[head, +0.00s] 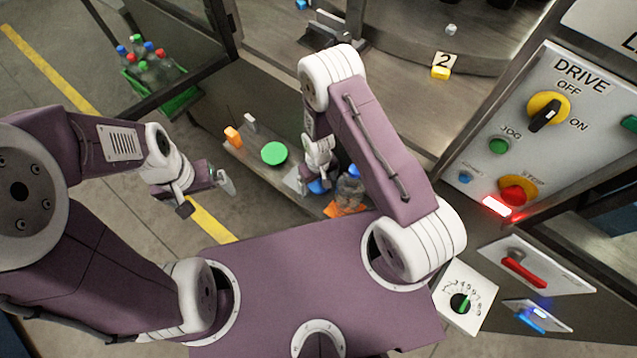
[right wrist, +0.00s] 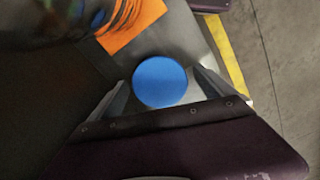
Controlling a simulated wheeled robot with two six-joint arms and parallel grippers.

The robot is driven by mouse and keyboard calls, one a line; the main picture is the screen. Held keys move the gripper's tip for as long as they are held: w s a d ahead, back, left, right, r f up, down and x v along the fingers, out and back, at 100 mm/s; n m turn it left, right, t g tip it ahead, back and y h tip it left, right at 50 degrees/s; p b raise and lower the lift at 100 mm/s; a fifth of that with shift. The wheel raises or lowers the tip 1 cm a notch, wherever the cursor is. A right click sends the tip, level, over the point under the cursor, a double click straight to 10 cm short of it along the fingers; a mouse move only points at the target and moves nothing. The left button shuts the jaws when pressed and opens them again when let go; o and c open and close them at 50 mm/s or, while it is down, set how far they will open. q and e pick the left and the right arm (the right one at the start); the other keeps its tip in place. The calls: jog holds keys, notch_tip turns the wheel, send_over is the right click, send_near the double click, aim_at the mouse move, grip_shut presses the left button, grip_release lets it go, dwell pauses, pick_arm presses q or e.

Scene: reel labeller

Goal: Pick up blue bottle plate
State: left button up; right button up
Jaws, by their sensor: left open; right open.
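The blue bottle plate (right wrist: 160,82) is a flat round blue disc in the right wrist view. It shows in the head view as a small blue patch (head: 318,187), partly hidden by my right gripper. My right gripper (head: 316,180) is above the narrow shelf at the disc. In the right wrist view its two open fingers (right wrist: 160,88) stand on either side of the disc. I cannot tell how far above it they are. My left gripper (head: 206,194) is open and empty, to the left of the shelf, over the floor.
A clear bottle (head: 349,190) stands by an orange square (head: 345,209), close to my right arm. The DRIVE panel (head: 534,125) is at the right.

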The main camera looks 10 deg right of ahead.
jog(key=c, duration=1.5)
jog(key=shift+r, duration=0.1)
notch_tip(320, 180, up, 28)
jog(key=shift+f+p, duration=0.1)
jog(key=shift+p, duration=1.15)
